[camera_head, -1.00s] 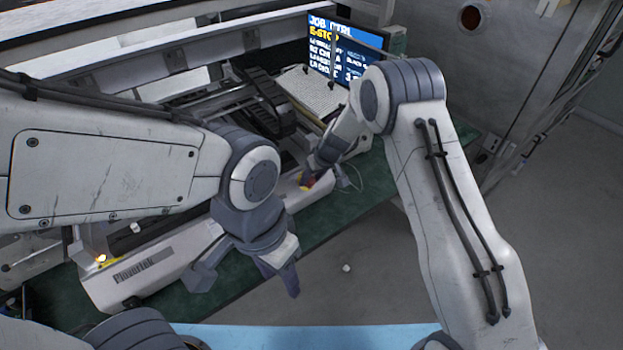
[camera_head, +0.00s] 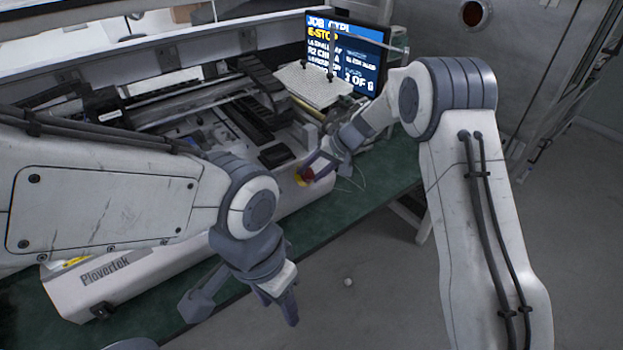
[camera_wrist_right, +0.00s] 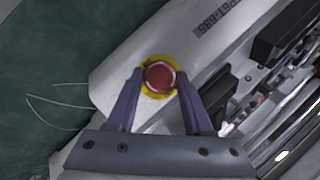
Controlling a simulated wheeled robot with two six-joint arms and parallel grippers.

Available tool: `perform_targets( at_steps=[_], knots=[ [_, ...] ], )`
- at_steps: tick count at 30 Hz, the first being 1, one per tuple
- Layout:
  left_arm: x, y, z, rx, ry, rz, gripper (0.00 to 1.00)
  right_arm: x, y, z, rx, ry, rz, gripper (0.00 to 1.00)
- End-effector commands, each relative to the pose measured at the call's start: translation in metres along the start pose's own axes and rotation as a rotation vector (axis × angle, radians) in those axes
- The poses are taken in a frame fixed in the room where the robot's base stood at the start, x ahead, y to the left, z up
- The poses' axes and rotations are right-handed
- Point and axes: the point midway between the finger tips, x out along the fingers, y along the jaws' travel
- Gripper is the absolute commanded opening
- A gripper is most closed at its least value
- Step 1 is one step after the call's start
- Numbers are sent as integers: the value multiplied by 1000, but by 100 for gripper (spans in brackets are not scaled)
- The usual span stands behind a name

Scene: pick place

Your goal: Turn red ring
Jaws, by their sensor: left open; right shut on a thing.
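The red ring is the red round cap of a button on a yellow base. In the right wrist view the red ring (camera_wrist_right: 159,76) sits between the two purple fingers of my right gripper (camera_wrist_right: 159,72), which is shut on it. In the head view the red ring (camera_head: 306,175) is small and partly hidden by my right gripper (camera_head: 312,169). It is at the right end of the white machine (camera_head: 90,290). My left gripper (camera_head: 240,306) is open and empty, in front of the machine and away from the ring.
A screen (camera_head: 345,55) behind the machine shows "E-STOP" in yellow. A green bench top (camera_head: 390,180) runs along the machine's front. A thin pale cable (camera_head: 360,180) lies beside my right gripper. Grey floor (camera_head: 390,290) is open in front.

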Motion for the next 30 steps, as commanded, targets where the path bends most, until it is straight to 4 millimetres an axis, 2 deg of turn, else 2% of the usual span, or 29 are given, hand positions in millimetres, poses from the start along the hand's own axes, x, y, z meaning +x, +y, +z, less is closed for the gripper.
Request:
perform_targets(
  at_steps=[6,20,21,22,23,30],
  knots=[
    [9,-1,0,0,0,0,50,1,2,0,50,2,-25,0],
    [10,-1,0,0,0,0,50,0,1,-1,63,3,-30,0],
    [10,-1,0,0,0,0,50,0,1,-1,63,3,-30,63],
    [10,-1,0,0,0,0,50,0,1,-1,62,3,-30,74],
    [10,-1,0,0,0,0,50,0,1,-1,62,3,-30,82],
    [10,-1,0,0,0,0,50,0,1,0,61,2,-30,82]
  ],
)
